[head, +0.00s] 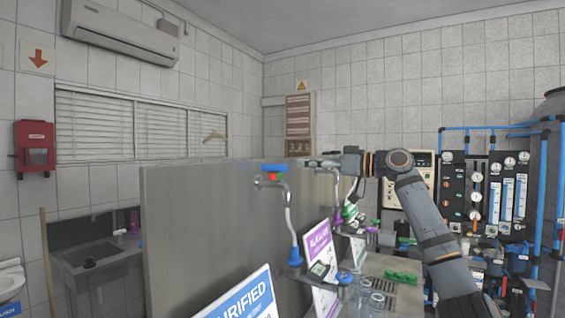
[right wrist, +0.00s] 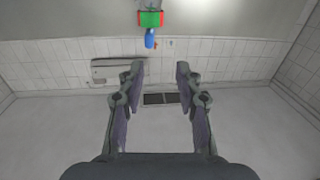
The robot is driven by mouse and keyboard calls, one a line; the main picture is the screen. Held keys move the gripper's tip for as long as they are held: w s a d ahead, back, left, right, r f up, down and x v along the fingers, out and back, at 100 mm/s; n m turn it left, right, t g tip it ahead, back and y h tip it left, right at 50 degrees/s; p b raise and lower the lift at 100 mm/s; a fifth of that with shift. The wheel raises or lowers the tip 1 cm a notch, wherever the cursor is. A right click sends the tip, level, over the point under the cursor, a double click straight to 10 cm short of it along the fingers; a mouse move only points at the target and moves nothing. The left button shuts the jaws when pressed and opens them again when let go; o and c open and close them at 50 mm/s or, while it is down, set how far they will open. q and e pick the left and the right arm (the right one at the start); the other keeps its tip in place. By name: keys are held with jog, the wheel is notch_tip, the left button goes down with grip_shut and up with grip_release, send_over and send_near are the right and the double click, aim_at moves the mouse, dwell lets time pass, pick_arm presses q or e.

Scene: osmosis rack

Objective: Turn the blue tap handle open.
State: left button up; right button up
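The blue tap handle (head: 274,167) tops a curved metal tap on the counter in the head view, with a red piece just under it. The tap's pipe bends down to a blue-purple fitting (head: 294,257). My right gripper (head: 312,163) comes in from the right at about the handle's height and points left. In the head view a gap shows between its tips and the handle. The right wrist view shows its two fingers (right wrist: 160,68) apart with nothing between them. A blue piece (right wrist: 150,38) below a green and red block lies beyond the fingers; I cannot tell what it is. My left gripper is out of view.
A tall grey panel (head: 215,225) stands behind the tap. A blue PURIFIED sign (head: 247,300) and a purple sign (head: 321,262) stand at the counter front. More taps and green pieces sit beneath my right arm. A gauge rack (head: 487,195) is at right.

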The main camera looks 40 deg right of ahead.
aim_at(282, 166)
jog(key=w+p, duration=0.1)
jog(key=w, duration=0.1)
jog(key=w+p, duration=0.1)
jog(key=w, duration=0.1)
jog(key=w+p, duration=0.1)
jog(key=w, duration=0.2)
jog(key=shift+w+a+f+p, duration=0.1)
jog(key=shift+a+f+p, duration=0.25)
jog(key=shift+p+x, duration=0.55)
jog(key=shift+x, duration=0.3)
jog(key=shift+a, duration=0.4)
jog(key=shift+f, duration=0.15)
jog(key=c, duration=0.5)
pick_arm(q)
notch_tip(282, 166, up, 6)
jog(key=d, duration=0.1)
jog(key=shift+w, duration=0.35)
pick_arm(e)
grip_shut()
